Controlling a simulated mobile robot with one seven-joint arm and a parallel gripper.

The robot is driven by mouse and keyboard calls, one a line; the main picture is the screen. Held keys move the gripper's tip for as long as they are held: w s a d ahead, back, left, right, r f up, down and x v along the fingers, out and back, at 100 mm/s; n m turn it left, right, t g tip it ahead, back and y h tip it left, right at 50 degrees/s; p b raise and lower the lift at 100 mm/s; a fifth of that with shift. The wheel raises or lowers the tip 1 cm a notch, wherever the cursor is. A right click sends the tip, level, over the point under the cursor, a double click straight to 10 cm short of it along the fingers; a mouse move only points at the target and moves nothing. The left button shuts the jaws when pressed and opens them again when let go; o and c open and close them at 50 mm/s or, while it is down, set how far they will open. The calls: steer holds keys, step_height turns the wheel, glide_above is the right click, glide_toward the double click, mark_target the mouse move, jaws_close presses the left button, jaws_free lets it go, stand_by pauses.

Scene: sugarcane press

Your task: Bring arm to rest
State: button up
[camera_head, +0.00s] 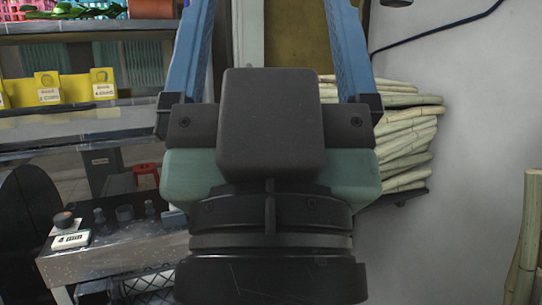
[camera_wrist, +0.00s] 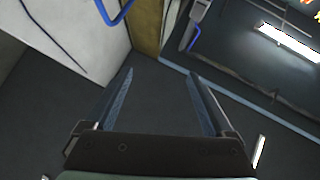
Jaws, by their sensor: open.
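My gripper (camera_head: 268,30) rises large through the middle of the head view, its two blue fingers spread wide and pointing up, the tips near or past the top edge. In the wrist view my gripper (camera_wrist: 160,76) is open with nothing between its fingers. Its fingers point toward dark, empty room there. The gripper touches nothing that I can see. My gripper's dark body hides the middle of the head view.
Sugarcane stalks (camera_head: 405,145) lie piled on a rack behind my gripper at right. More upright cane (camera_head: 526,240) stands at the right edge. A counter (camera_head: 110,262) with small cups is at lower left. A lit lamp (camera_wrist: 289,43) shows at upper right.

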step_height(320, 180, up, 16)
steer(key=p, duration=1.3)
steer(key=shift+f, duration=0.25)
steer(key=shift+c, duration=0.3)
